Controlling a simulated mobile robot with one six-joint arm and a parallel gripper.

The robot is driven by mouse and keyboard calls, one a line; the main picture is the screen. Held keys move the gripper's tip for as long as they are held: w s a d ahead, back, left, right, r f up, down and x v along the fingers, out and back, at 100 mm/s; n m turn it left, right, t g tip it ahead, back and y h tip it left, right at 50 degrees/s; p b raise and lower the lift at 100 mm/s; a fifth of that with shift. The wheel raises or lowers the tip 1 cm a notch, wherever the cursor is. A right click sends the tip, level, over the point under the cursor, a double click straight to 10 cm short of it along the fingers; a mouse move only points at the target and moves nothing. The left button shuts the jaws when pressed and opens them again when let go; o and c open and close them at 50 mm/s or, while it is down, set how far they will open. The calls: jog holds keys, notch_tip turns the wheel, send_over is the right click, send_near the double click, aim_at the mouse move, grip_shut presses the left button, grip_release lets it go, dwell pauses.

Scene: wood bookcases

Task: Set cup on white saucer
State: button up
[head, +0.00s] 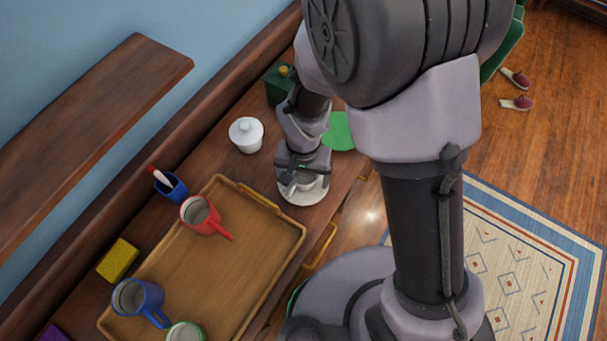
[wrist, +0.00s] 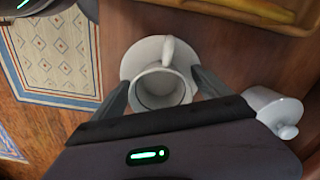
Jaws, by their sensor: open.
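A white cup (wrist: 158,88) stands upright on the white saucer (wrist: 130,68) in the wrist view, with its handle toward the top of the picture. In the head view the saucer (head: 296,197) lies on the wooden top near its front edge, and my arm partly hides the cup. My gripper (wrist: 158,90) is open, with one finger on each side of the cup. I cannot tell whether the fingers touch it.
A wooden tray (head: 262,275) holds a red mug (head: 200,214), a blue mug (head: 137,299) and a green-rimmed cup (head: 185,333). A white lidded pot (head: 246,135) and a green disc (head: 341,131) stand near the saucer. A yellow sponge (head: 118,260) and a blue pen holder (head: 171,187) are behind the tray.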

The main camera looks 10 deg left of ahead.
aim_at(303, 182)
jog(key=w+d+r+m+t+y+p, duration=0.1)
jog(key=d+r+p, duration=0.2)
jog(key=r, duration=0.8)
jog(key=d+r+m+t+p, duration=0.1)
jog(key=d+r+p, duration=0.15)
jog(key=r, duration=0.95)
jog(key=s+d+r+m+t+y, duration=0.1)
jog(key=s+d+r+m+t, duration=0.1)
jog(key=s+d+r, duration=0.5)
jog(key=d+r+t, duration=0.1)
jog(key=d+r, duration=0.2)
jog(key=r, duration=0.1)
jog(key=shift+s+d+t, duration=0.35)
jog(key=shift+d+t, duration=0.05)
jog(key=shift+f+b, duration=0.15)
jog(key=shift+b, duration=0.2)
